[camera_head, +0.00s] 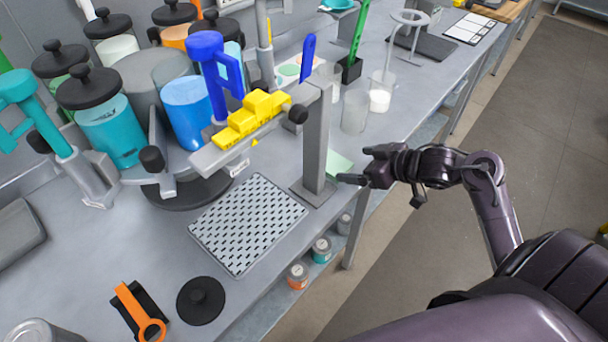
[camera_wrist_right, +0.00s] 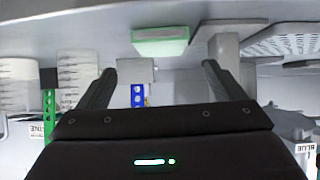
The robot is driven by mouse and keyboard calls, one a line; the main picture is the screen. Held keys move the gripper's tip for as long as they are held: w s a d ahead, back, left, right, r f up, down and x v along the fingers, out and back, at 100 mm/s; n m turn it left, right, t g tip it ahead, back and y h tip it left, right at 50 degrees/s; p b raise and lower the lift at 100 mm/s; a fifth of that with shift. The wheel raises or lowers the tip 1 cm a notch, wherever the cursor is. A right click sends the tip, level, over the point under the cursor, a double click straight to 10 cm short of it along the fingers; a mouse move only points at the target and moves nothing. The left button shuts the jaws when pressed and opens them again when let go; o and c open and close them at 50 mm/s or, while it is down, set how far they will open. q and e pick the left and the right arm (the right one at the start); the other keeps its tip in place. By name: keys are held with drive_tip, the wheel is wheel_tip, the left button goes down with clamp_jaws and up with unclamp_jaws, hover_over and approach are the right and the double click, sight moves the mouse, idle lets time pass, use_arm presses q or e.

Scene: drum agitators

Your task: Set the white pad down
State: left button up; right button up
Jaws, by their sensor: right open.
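A small pad (camera_head: 338,163), pale green in the head view, lies on the bench near its front edge, beside the foot of the grey post. In the right wrist view the pad (camera_wrist_right: 160,42) shows a green side and a paler whitish-green face, and it lies just beyond my fingertips. No plainly white pad shows. My right gripper (camera_head: 358,165) is open and empty, just off the bench's front edge, to the right of the pad. Its two fingers (camera_wrist_right: 158,68) stand wide apart in the wrist view, apart from the pad. My left gripper is out of view.
The grey post (camera_head: 316,140) with a yellow-block beam (camera_head: 250,118) stands close left of the pad. A perforated mat (camera_head: 247,224), a black lid (camera_head: 201,300) and an orange tool (camera_head: 138,312) lie nearer. Clear cups (camera_head: 355,112) stand behind. The aisle floor is free.

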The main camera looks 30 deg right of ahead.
sight(332, 162)
drive_tip(key=shift+s, duration=0.2)
drive_tip(key=w+f, duration=0.2)
drive_tip(key=shift+w+a, duration=0.1)
drive_tip(key=shift+w, duration=0.25)
drive_tip(key=w+a, duration=0.1)
drive_tip(key=w+a+f+p, duration=0.1)
drive_tip(key=shift+w+a+f, duration=0.1)
drive_tip(key=shift+w+f, duration=0.15)
drive_tip(key=shift+w, duration=0.1)
drive_tip(key=shift+w+f, duration=0.25)
drive_tip(key=shift+f, duration=0.05)
drive_tip(key=c, duration=1.2)
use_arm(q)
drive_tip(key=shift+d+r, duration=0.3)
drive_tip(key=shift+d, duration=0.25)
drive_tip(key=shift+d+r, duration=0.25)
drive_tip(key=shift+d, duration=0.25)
use_arm(e)
drive_tip(key=shift+r, duration=0.15)
